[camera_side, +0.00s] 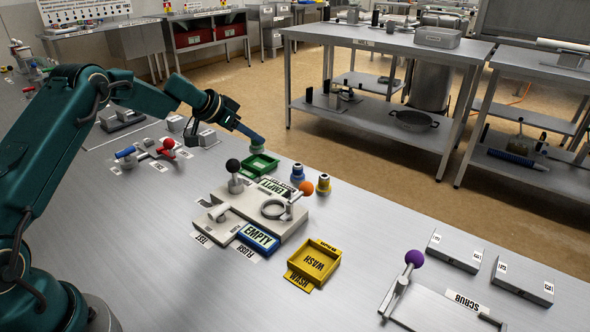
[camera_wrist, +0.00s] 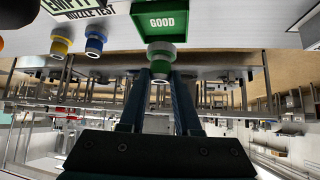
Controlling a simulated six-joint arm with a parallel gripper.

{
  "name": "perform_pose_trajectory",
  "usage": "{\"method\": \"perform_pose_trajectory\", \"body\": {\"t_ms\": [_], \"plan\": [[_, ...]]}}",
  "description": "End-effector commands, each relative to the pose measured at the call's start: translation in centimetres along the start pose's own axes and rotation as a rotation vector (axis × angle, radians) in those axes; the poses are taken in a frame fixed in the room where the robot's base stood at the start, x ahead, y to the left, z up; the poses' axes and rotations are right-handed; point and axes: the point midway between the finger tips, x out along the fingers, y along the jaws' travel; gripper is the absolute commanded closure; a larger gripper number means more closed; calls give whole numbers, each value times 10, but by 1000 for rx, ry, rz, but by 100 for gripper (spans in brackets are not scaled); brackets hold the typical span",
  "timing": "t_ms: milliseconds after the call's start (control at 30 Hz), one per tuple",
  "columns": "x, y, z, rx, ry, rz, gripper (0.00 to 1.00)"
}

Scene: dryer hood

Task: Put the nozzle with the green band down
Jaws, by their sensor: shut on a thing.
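My gripper (camera_wrist: 160,76) is shut on the nozzle with the green band (camera_wrist: 160,56), which sits between the fingertips in the wrist view. A green tray (camera_wrist: 177,38) marked GOOD lies just beyond the nozzle. In the side view my gripper (camera_side: 254,139) reaches down at a slant to the back edge of the green tray (camera_side: 247,170). The nozzle is hardly visible there, and I cannot tell whether it touches the tray.
A blue-banded nozzle (camera_side: 298,173) and a yellow-banded nozzle (camera_side: 323,184) stand right of the tray. The right foreground holds a SCRUB fixture (camera_side: 445,311).

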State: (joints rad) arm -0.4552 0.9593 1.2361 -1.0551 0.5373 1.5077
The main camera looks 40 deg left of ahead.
Motion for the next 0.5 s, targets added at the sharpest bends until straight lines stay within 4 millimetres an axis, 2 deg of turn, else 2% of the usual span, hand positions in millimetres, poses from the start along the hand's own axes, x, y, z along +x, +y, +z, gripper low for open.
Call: {"method": "perform_pose_trajectory", "body": {"t_ms": [133, 333, 500], "plan": [[8, 2, 3, -2, 1, 1, 100], [27, 3, 22, -4, -1, 2, 100], [32, 2, 28, -2, 1, -1, 100]]}}
